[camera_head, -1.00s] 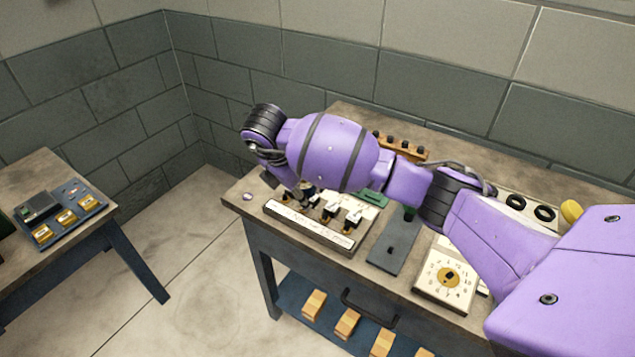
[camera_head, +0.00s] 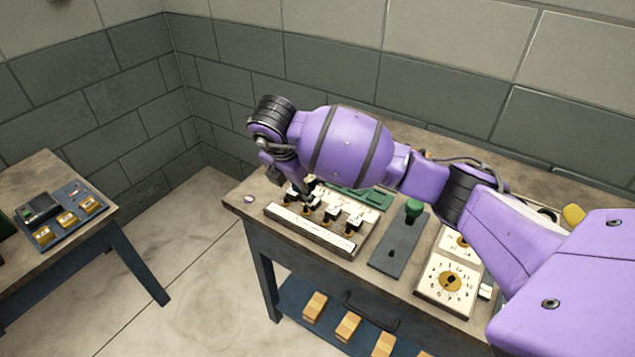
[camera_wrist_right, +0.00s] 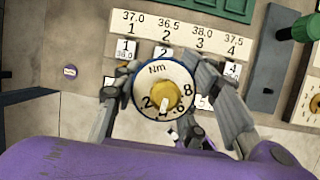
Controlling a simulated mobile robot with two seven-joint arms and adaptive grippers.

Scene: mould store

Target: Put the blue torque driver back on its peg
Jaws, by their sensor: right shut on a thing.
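My right gripper (camera_head: 304,190) is over the left part of a long rack (camera_head: 312,229) at the workbench's left end. In the right wrist view its fingers (camera_wrist_right: 168,92) are closed around a round dial-faced tool marked "Nm", with a dark blue rim and a gold centre; I take this for the blue torque driver (camera_wrist_right: 179,72). The dial faces the wrist camera, and its body below is hidden. The rack carries white number tags and several small fittings. I cannot tell which peg is the driver's. My left gripper is not in view.
Right of the rack stand a grey plate (camera_head: 388,256) with a green knob (camera_head: 413,208) and a white dial box (camera_head: 433,293). A green tray (camera_head: 362,197) lies behind the rack. My right arm crosses the bench. A side table (camera_head: 25,240) stands at left.

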